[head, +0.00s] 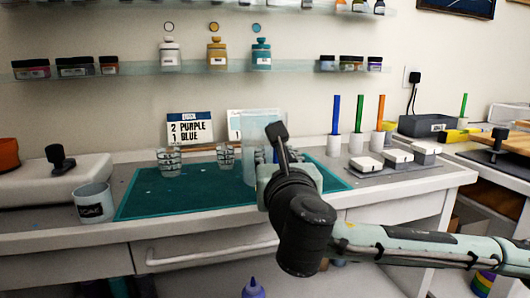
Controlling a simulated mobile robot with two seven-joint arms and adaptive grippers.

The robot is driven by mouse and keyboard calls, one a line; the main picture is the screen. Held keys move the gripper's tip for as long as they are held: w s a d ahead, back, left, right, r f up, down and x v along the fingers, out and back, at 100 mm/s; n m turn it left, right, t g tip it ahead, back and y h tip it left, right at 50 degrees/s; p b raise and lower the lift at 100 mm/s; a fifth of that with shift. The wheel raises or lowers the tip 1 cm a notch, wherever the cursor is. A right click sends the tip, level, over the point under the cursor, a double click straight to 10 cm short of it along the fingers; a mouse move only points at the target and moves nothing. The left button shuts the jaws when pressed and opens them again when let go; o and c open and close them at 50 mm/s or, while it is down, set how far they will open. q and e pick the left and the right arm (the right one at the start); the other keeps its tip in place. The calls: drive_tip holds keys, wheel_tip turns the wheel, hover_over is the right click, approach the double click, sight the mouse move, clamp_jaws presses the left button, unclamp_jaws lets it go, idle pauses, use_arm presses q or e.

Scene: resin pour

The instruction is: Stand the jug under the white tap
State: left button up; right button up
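A tall, pale, see-through jug (248,150) stands upright at the middle of the teal mat (150,200), or just above it; I cannot tell which. My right gripper (276,160) is right at the jug and covers its right part. Its fingers are mostly hidden by my wrist, so I cannot see whether they close on the jug. The white tap (170,53) is the leftmost of three dispensers on the wall shelf, up and left of the jug. My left gripper is out of view.
Yellow (216,54) and teal (261,54) dispensers stand beside the white one. A labelled white pot (94,204) stands left. The mat's left front is clear.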

clamp_jaws()
idle(0.5)
